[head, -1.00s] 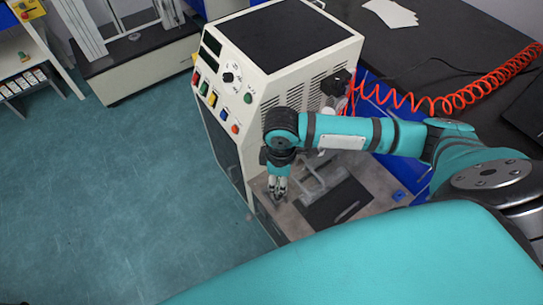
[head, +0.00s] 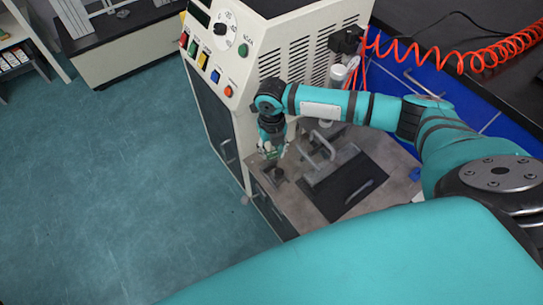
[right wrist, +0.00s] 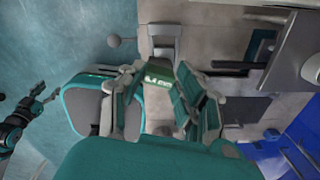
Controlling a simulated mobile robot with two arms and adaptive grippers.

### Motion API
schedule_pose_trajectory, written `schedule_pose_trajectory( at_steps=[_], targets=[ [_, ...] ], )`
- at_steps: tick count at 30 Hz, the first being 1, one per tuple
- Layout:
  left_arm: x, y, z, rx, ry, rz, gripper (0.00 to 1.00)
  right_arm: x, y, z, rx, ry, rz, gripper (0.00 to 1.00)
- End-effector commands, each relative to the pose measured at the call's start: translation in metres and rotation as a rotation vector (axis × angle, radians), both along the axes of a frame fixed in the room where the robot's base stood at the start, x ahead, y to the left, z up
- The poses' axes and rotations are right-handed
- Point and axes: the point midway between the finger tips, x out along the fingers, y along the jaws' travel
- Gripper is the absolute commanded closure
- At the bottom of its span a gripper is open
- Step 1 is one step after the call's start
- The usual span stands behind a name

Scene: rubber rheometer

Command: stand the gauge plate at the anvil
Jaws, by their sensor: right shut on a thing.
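My right gripper (head: 271,153) is shut on a small green piece, which I take to be the gauge plate (right wrist: 160,77). In the right wrist view the plate shows pale markings and sits between the two fingers of the gripper (right wrist: 165,100). In the head view it is mostly hidden by the fingers. An arm end, probably my left gripper (right wrist: 46,97), shows small at the left of the right wrist view.
A pale metal handle frame (head: 320,148) and a dark flat plate with a handle (head: 350,190) lie right of the gripper. The cream instrument cabinet (head: 285,55) rises behind. A red coiled hose (head: 430,52) runs at the right. The floor at left is clear.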

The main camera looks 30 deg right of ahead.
Motion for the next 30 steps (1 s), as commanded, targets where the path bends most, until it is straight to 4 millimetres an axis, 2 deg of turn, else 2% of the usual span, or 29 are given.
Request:
schedule_pose_trajectory(
  at_steps=[1,3,9,22,30],
  targets=[
    [0.002,0.0,-0.009,0.001,-0.002,0.0,0.47,0.004,-0.001,-0.012,0.0,-0.002,0.065,0.9],
    [0.005,0.0,-0.011,0.0,-0.003,0.001,0.47,0.008,-0.003,-0.017,0.0,-0.003,0.149,0.9],
    [0.008,-0.001,-0.012,0.0,-0.005,0.002,0.47,0.013,-0.006,-0.023,0.001,-0.007,0.273,0.9],
    [0.01,-0.002,-0.01,-0.001,-0.007,0.002,0.47,0.013,-0.006,-0.023,0.001,-0.007,0.282,0.9],
    [0.027,-0.004,0.003,-0.003,-0.021,0.005,0.47,0.013,-0.006,-0.03,0.001,-0.007,0.282,0.9]
  ],
)
